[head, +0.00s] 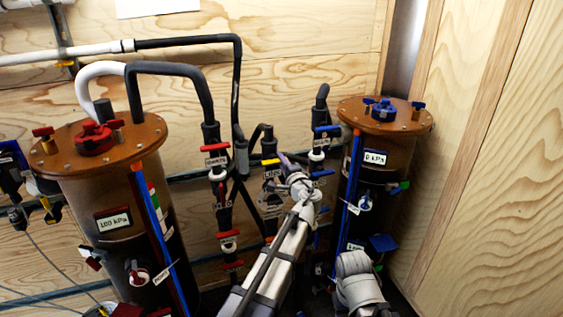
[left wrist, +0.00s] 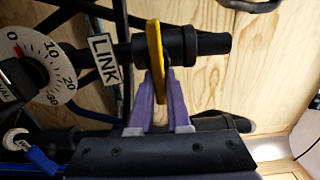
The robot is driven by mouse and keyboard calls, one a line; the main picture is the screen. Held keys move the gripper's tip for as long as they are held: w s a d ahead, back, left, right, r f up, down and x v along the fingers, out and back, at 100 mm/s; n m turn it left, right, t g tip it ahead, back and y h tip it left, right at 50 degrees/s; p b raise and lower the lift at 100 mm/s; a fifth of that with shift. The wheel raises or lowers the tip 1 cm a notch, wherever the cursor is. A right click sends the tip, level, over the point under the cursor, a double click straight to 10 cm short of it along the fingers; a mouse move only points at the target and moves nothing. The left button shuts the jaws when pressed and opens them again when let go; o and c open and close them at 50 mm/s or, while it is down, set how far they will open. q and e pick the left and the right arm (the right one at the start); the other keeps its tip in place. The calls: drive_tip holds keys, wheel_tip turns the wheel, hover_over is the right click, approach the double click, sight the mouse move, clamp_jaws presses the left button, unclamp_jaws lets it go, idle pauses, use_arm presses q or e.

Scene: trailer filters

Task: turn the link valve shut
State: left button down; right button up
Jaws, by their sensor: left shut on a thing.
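The link valve stands in the black pipework between the two tanks, with a LINK tag that reads clearly in the left wrist view (left wrist: 103,58). Its yellow handle (head: 270,161) also shows in the left wrist view (left wrist: 155,58), where it lies crosswise to the black pipe. My left gripper (head: 285,163) reaches up to the valve from below. In the left wrist view its two purple fingers (left wrist: 161,100) are shut on the handle's lower end, one on each side. The fingers partly hide the valve in the head view. My right gripper's fingers are not visible.
A tank with a red cap (head: 93,137) stands left, one with a blue cap (head: 383,110) right. Red-handled valves (head: 216,147) stand close left of the link valve, a blue-handled one (head: 327,128) right. A round dial (left wrist: 38,65) is beside the LINK tag.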

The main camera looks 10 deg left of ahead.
use_arm(q)
drive_tip(key=c, duration=0.9)
unclamp_jaws()
drive_tip(key=v, duration=0.7)
drive_tip(key=shift+s+d, duration=0.25)
drive_tip(key=shift+s, duration=0.1)
drive_tip(key=shift+f, duration=0.1)
